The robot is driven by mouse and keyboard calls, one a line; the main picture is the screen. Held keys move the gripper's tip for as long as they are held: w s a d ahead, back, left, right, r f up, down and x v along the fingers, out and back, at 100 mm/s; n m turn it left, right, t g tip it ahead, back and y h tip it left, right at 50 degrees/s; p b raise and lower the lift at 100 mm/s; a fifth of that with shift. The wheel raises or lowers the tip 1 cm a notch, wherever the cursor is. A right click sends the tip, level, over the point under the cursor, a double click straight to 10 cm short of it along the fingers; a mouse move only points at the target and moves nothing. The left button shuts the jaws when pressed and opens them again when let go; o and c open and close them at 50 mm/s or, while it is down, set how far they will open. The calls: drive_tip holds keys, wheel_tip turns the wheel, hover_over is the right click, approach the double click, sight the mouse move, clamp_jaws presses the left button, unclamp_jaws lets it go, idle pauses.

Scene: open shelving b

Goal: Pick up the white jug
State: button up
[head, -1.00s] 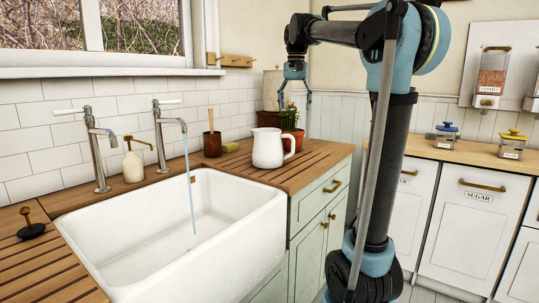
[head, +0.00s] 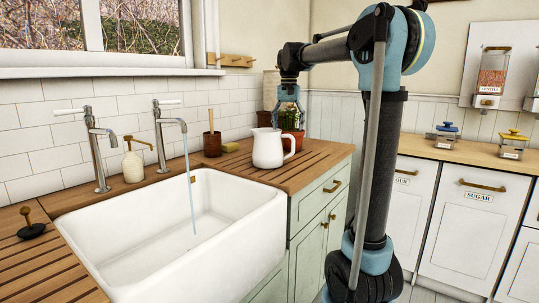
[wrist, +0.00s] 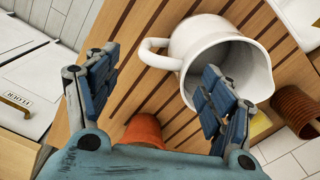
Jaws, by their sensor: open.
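The white jug (head: 267,149) stands upright on the slatted wooden counter to the right of the sink, its handle toward the right. My gripper (head: 290,103) is open and empty, pointing down above and behind the jug, over the potted plant. In the wrist view the jug (wrist: 215,50) lies beyond the fingers, its open mouth facing the camera and its handle at the left. My gripper's two fingers (wrist: 160,95) are spread wide there; the right finger overlaps the jug's rim in the picture. I cannot tell whether they touch.
A terracotta pot (head: 293,138) with a plant stands just behind the jug. A brown utensil pot (head: 212,143) and a yellow sponge (head: 231,147) sit to its left. The white sink (head: 190,240) with running water is in front. The counter right of the jug is bare.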

sight(273, 148)
drive_tip(key=shift+f, duration=3.5)
drive_tip(key=shift+c, duration=0.6)
drive_tip(key=c, duration=1.6)
drive_tip(key=shift+r, duration=0.15)
